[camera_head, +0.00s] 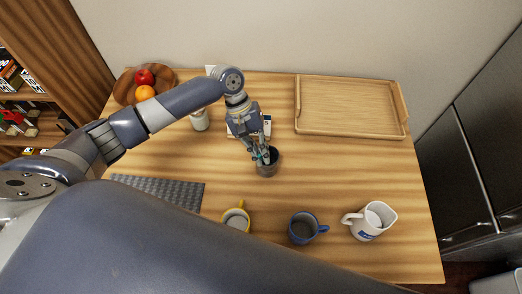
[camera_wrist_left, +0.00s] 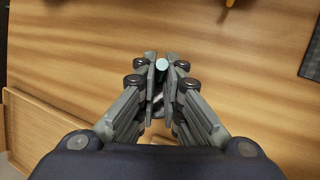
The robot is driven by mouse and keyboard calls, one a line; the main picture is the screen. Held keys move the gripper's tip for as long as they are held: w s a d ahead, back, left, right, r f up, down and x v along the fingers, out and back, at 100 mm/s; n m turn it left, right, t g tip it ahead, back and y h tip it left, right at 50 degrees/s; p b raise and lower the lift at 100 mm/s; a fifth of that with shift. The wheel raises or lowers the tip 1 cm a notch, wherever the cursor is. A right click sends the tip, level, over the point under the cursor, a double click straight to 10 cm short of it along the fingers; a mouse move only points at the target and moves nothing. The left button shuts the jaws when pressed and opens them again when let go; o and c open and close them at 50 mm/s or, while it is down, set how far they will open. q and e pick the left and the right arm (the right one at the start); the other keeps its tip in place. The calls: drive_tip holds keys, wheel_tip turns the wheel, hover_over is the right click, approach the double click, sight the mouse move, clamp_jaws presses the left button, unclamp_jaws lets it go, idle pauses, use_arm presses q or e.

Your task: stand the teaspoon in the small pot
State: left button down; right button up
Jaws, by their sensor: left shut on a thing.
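My left gripper (camera_head: 262,156) reaches down over the small pot (camera_head: 269,171), a dark grey cup near the middle of the table. In the left wrist view, my left gripper (camera_wrist_left: 161,72) is shut on a thin thing with a pale teal end (camera_wrist_left: 162,64), which I take as the teaspoon. The fingers cover most of it, and its lower end is hidden. I cannot tell whether that end is inside the pot or above it. The pot is not clearly seen in the wrist view. My right gripper is not in view.
A wooden tray (camera_head: 348,133) lies at the back right. A fruit bowl (camera_head: 126,88) and a white jar (camera_head: 200,121) stand at the back left. A grey mat (camera_head: 165,190) lies left.

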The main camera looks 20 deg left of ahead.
use_arm(q)
drive_tip(key=c, duration=1.7)
unclamp_jaws()
drive_tip(key=b+v, duration=0.1)
drive_tip(key=v, duration=1.1)
drive_tip(key=shift+a+r+b, duration=0.1)
drive_tip(key=shift+b, duration=0.2)
